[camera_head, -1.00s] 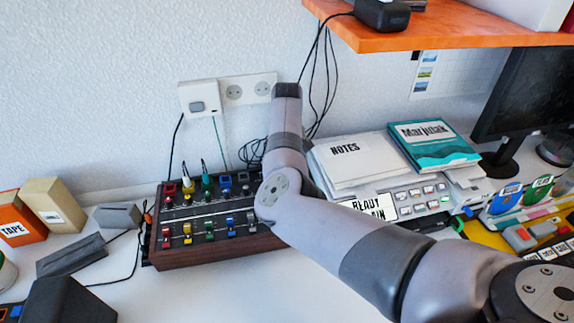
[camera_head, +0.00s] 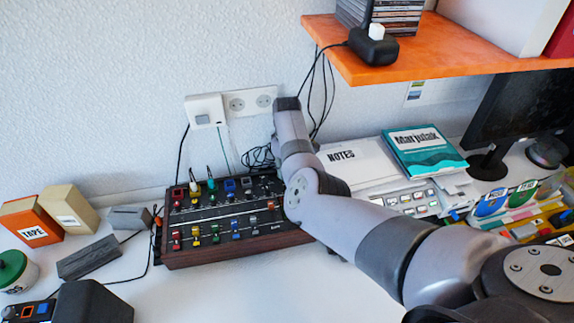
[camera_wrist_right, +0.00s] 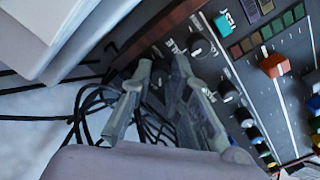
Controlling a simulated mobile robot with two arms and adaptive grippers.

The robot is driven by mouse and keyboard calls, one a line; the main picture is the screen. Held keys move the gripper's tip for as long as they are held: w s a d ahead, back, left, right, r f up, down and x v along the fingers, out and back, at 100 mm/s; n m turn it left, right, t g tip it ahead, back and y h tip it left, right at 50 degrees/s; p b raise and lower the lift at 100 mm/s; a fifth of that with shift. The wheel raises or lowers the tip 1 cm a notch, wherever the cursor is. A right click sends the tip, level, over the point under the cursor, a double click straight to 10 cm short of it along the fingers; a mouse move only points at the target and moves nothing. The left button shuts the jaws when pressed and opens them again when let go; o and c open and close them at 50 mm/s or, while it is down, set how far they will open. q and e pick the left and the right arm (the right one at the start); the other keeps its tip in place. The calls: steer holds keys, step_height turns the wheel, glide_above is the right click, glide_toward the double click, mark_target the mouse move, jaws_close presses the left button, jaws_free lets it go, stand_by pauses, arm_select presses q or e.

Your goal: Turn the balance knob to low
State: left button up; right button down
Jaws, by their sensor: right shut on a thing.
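The mixer console (camera_head: 280,240), a wooden-sided box with a dark panel of coloured sliders and knobs, stands by the wall in the head view. My right arm reaches over its right end and hides that end; my right gripper is hidden there. In the right wrist view the gripper (camera_wrist_right: 162,62) has its fingers closed around a small dark knob (camera_wrist_right: 158,78) near the panel's edge. The fingers cover most of this knob, and I cannot read its label or setting. Another dark knob (camera_wrist_right: 197,48) sits beside the right finger. My left gripper is not in view.
Black cables (camera_head: 260,157) hang and coil behind the console. A notes binder (camera_head: 350,160) and a teal book (camera_head: 425,150) lie to the right. An orange shelf (camera_head: 440,62) overhangs the back right. The white table in front of the console is clear.

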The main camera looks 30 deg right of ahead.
steer(key=shift+n, duration=0.4)
steer(key=c, duration=1.8)
jaws_free()
